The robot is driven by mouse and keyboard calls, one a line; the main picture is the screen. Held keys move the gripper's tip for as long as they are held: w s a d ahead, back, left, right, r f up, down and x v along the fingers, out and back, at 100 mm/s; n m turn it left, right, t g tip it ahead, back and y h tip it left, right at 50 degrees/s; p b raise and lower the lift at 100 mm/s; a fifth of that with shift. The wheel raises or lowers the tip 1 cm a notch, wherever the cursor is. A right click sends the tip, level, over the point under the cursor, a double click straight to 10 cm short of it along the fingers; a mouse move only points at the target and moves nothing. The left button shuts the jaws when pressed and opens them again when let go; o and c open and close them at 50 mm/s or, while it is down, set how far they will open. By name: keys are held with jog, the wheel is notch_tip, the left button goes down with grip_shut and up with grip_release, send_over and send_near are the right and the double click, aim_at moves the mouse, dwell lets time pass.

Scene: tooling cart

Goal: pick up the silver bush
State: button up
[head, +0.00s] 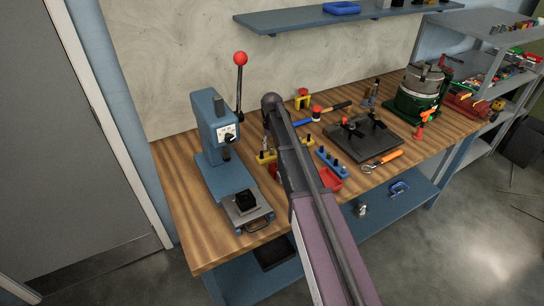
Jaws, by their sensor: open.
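I cannot pick out the silver bush with certainty. A small silver piece (362,209) stands on the blue lower shelf under the bench, near its front; it is too small to tell what it is. My arm reaches from the bottom edge up over the middle of the wooden bench and covers part of the bench top. My gripper does not show; it is hidden behind or below the arm.
A blue arbor press (211,135) with a red-knobbed lever stands at the bench's left. A dark plate (363,143) with clamps, an orange-handled tool (386,159), a red tray (329,180) and a green rotary fixture (407,101) lie to the right. The left front bench corner is bare.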

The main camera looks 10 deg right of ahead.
aim_at(272, 152)
jog(key=shift+f+b, duration=0.85)
jog(key=shift+f, duration=0.3)
grip_shut()
